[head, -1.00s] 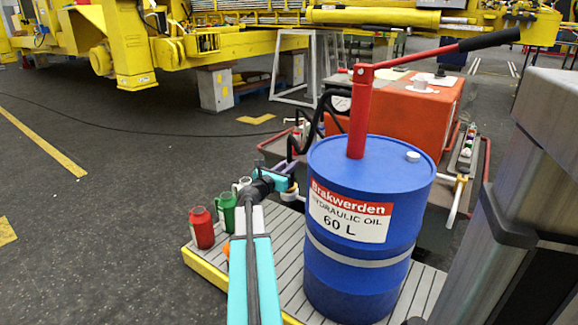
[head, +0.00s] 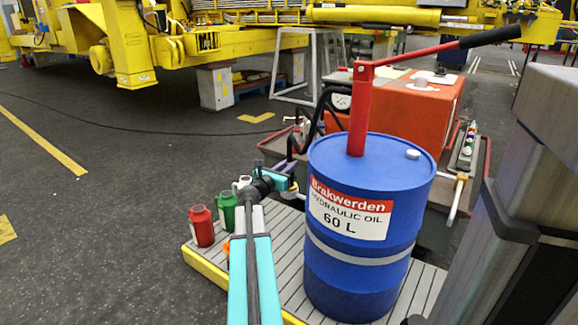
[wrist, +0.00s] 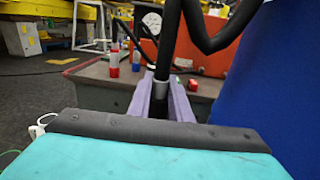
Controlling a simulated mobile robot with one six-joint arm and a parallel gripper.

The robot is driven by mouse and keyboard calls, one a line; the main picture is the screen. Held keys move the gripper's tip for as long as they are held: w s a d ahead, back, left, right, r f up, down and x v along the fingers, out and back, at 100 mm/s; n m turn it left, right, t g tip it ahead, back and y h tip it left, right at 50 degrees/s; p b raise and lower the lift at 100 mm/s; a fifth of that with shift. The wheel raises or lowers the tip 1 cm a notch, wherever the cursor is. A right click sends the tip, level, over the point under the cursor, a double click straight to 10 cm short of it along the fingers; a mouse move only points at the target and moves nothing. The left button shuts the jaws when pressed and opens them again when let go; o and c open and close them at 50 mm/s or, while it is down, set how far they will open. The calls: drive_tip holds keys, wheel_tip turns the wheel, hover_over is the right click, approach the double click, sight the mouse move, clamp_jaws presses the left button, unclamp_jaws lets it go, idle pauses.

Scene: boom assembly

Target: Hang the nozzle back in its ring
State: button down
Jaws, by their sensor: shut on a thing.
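The blue oil drum (head: 360,250) stands upright, with a red hand pump (head: 359,110) on its lid. My gripper (head: 284,168) is left of the drum, at about the height of its upper part. In the wrist view its purple fingers (wrist: 161,97) are shut around the black nozzle with a silver collar (wrist: 161,87). The black hose (wrist: 172,40) rises from it and bends to the right; part of it also shows in the head view (head: 321,112). The drum (wrist: 275,75) is close on the right there. I cannot make out the ring in either view.
A red can (head: 202,227) and a green can (head: 227,210) stand on the slatted platform (head: 283,262), left of the drum. An orange tank (head: 425,108) stands behind it. A grey metal column fills the right edge. The floor at left is open.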

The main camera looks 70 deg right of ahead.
drive_tip(key=shift+f, duration=0.2)
drive_tip(key=c, duration=1.9)
unclamp_jaws()
drive_tip(key=shift+a, duration=0.2)
drive_tip(key=w+a+p, duration=0.1)
drive_tip(key=w+a, duration=0.1)
drive_tip(key=a, duration=0.8)
drive_tip(key=shift+a+p, duration=0.25)
drive_tip(key=shift+p, duration=0.05)
